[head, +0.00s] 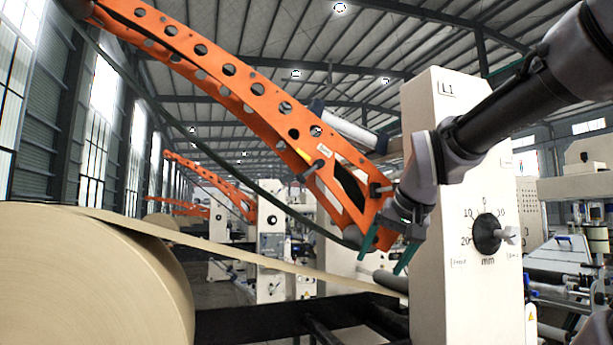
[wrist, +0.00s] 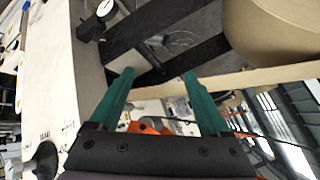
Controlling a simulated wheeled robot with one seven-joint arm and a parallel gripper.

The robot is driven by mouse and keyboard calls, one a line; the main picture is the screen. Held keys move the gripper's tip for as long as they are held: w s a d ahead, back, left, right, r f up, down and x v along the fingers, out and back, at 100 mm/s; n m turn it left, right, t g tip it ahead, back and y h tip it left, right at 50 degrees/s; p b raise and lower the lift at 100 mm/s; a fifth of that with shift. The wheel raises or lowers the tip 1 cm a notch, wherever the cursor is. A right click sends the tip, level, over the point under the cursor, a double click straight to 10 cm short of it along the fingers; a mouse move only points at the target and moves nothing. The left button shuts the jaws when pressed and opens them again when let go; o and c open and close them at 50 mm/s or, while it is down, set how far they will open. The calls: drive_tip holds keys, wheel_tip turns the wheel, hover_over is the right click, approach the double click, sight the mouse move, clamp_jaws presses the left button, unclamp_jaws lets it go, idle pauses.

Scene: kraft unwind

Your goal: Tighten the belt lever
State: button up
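My gripper (head: 388,252) is in front of the lower end of a perforated orange arm (head: 245,105), beside a white post (head: 450,130) marked L1. In the wrist view its two green fingers (wrist: 158,75) stand wide apart with nothing held between them. A dark belt or hose (head: 210,145) runs below the orange arm down towards the gripper. Part of the orange arm's lower end is hidden by my gripper. Orange parts (wrist: 150,127) show between the fingers in the wrist view.
A large kraft paper roll (head: 90,280) stands at the lower left, its paper web (head: 270,262) running right. The post carries a millimetre dial (head: 487,234) with a handle. Dark frame beams (head: 270,322) lie below. More machines stand behind.

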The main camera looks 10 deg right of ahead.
drive_tip(key=w+a+r+m+t, duration=0.1)
drive_tip(key=w+a+r+t, duration=0.1)
drive_tip(key=w+r, duration=0.5)
drive_tip(key=w+a+r+m+t, duration=0.1)
drive_tip(key=w+r+t, duration=0.25)
drive_tip(key=w, duration=0.75)
drive_tip(key=m+t+y, duration=0.2)
drive_tip(key=t, duration=0.2)
approach(299, 179)
drive_tip(key=d+x, duration=0.1)
drive_tip(key=x, duration=1.2)
drive_tip(key=shift+w+r, duration=0.25)
drive_tip(key=shift+w, duration=0.1)
clamp_jaws()
